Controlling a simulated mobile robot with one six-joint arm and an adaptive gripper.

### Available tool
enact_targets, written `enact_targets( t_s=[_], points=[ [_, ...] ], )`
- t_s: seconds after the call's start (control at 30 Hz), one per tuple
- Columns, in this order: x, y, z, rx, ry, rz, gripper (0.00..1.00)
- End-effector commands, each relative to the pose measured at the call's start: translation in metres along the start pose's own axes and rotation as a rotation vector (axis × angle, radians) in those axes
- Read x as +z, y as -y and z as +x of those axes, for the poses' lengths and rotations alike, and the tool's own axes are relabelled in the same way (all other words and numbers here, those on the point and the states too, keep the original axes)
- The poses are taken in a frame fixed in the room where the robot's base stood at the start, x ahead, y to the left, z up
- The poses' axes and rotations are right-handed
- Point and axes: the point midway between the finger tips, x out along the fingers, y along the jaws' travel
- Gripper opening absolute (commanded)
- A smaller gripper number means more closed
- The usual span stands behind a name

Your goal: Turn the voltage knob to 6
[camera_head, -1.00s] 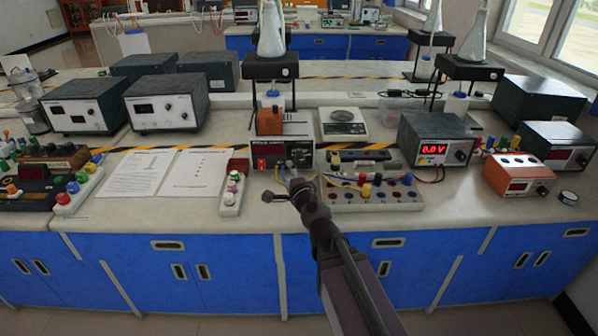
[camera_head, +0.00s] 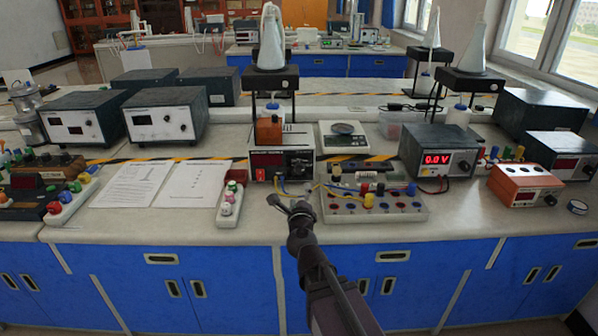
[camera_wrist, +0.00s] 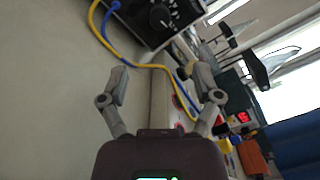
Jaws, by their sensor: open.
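A small power supply (camera_head: 262,160) with a dark front panel stands at the middle of the bench in the head view. Its round black knob (camera_head: 299,166) is at the right of the panel. In the wrist view the knob (camera_wrist: 160,17) shows at the top edge, with white scale marks around it; its setting is too small to read. My gripper (camera_head: 289,207) is in front of and below the panel in the head view. In the wrist view my gripper (camera_wrist: 161,82) has its fingers spread and empty, apart from the knob.
Yellow and blue wires (camera_wrist: 120,45) run from the panel past my fingers. A terminal board (camera_head: 345,207) with coloured posts lies to the right of my gripper. A switch strip (camera_head: 230,206) and paper sheets (camera_head: 135,185) lie to the left. Another supply (camera_head: 437,152) reads 0.0 V.

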Motion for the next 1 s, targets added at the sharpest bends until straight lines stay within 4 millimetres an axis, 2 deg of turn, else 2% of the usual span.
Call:
enact_targets(
  t_s=[0.27, 0.67, 1.0],
  points=[
    [0.000, 0.000, 0.013, 0.000, 0.000, -0.001, 0.82],
    [0.001, -0.001, 0.051, 0.000, 0.001, -0.001, 0.82],
    [0.001, 0.000, 0.101, 0.000, 0.000, -0.001, 0.82]
  ],
)
